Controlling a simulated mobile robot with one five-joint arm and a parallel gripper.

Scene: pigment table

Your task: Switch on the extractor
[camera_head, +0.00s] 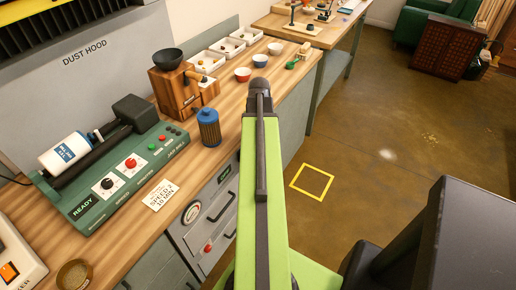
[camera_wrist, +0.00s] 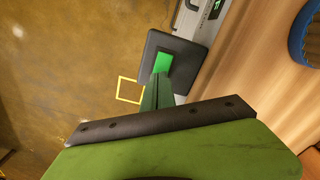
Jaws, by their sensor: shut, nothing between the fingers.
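The extractor's grey dust hood (camera_head: 88,75), labelled DUST HOOD, stands at the back left of the bench in the head view.
A green mill (camera_head: 120,175) with a white jar and knobs stands on the wooden bench. A blue ribbed jar (camera_head: 209,127), a wooden grinder (camera_head: 178,88), small bowls and white trays stand farther back.

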